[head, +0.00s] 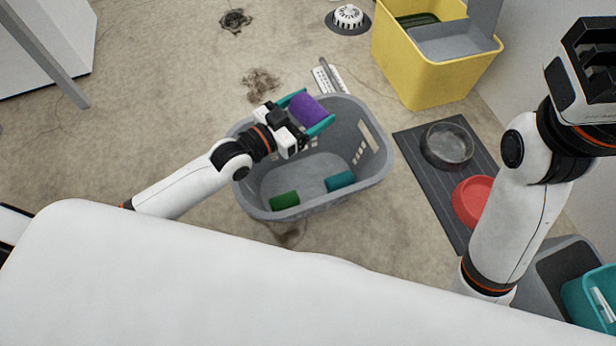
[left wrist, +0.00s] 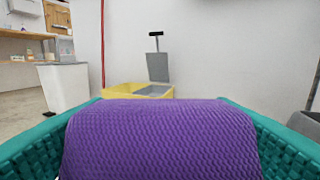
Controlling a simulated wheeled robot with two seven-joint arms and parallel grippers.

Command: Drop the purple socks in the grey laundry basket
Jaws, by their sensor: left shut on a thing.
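The purple socks (head: 308,109) are a rolled bundle held between the teal fingers of my left gripper (head: 307,113). The bundle also fills the lower middle of the left wrist view (left wrist: 160,142), with a teal finger on each side. The gripper is shut on it, over the far part of the grey laundry basket (head: 378,173) in the head view. Inside the basket lie a green roll (head: 285,201) and a teal roll (head: 340,181), apart from each other. My right arm stands at the right; its fingertips are not clearly visible.
A yellow bin (head: 425,60) stands behind the basket. A dark mat (head: 417,160) with a metal bowl (head: 447,147) and a red bowl (head: 468,200) lies to its right. Dark debris (head: 262,84) lies on the floor. The floor left of the basket is mostly clear.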

